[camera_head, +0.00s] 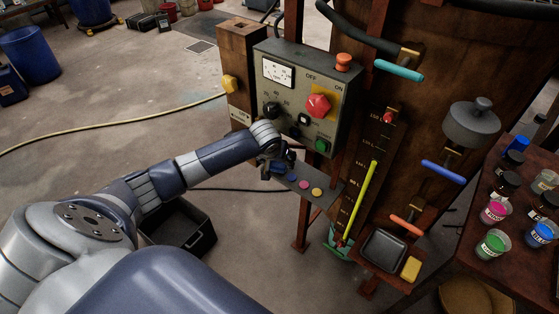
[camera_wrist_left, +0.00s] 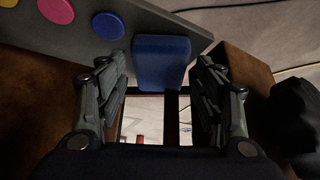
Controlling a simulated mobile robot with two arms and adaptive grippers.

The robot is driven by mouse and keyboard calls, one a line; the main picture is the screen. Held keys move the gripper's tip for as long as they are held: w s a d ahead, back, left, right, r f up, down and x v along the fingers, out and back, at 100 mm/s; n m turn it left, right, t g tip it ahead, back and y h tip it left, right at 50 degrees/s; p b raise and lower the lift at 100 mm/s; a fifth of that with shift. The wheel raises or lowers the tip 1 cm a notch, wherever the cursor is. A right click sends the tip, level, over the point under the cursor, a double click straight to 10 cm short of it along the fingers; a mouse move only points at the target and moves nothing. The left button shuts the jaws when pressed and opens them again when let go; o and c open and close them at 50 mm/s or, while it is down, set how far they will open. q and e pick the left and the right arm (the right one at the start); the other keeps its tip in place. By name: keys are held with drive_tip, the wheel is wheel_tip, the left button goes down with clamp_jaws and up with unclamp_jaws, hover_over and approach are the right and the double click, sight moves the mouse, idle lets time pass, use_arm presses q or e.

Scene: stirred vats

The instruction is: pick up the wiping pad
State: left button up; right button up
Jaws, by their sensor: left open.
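A blue rectangular block (camera_wrist_left: 161,62), which looks like the wiping pad, lies at the end of a narrow grey shelf (camera_wrist_left: 205,32) in the left wrist view. My left gripper (camera_wrist_left: 165,95) is open, with one finger on each side of the block's near end and gaps between. The fingers do not touch it. In the head view my left gripper (camera_head: 276,164) is at the left end of the shelf (camera_head: 328,197), below the control panel, and largely hides the block. My right gripper is not in view.
Blue, magenta and yellow discs (camera_head: 317,192) lie along the shelf. The control panel (camera_head: 307,98) with knobs and a red switch is just above my gripper. A yellow block (camera_head: 411,268) sits beside a black tray (camera_head: 383,249) at lower right. A black crate (camera_head: 181,229) stands on the floor.

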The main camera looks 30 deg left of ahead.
use_arm(q)
drive_tip(key=shift+w+a+f, duration=0.1)
drive_tip(key=shift+w+a, duration=0.05)
drive_tip(key=shift+w, duration=0.3)
drive_tip(key=shift+w+f, duration=0.15)
drive_tip(key=shift+f, duration=0.25)
drive_tip(key=shift+c, duration=0.6)
drive_tip(key=c, duration=0.6)
drive_tip(key=shift+c, duration=0.2)
drive_tip(key=shift+a+r+b, duration=0.1)
drive_tip(key=shift+r+b, duration=0.05)
drive_tip(key=shift+b, duration=0.15)
drive_tip(key=s+d+b, duration=0.1)
drive_tip(key=s+d, duration=0.1)
drive_tip(key=s, duration=0.6)
drive_tip(key=s+d, duration=0.3)
drive_tip(key=s, duration=0.6)
drive_tip(key=shift+d+r+b, duration=0.15)
drive_tip(key=shift+d+b, duration=0.15)
drive_tip(key=shift+b, duration=0.05)
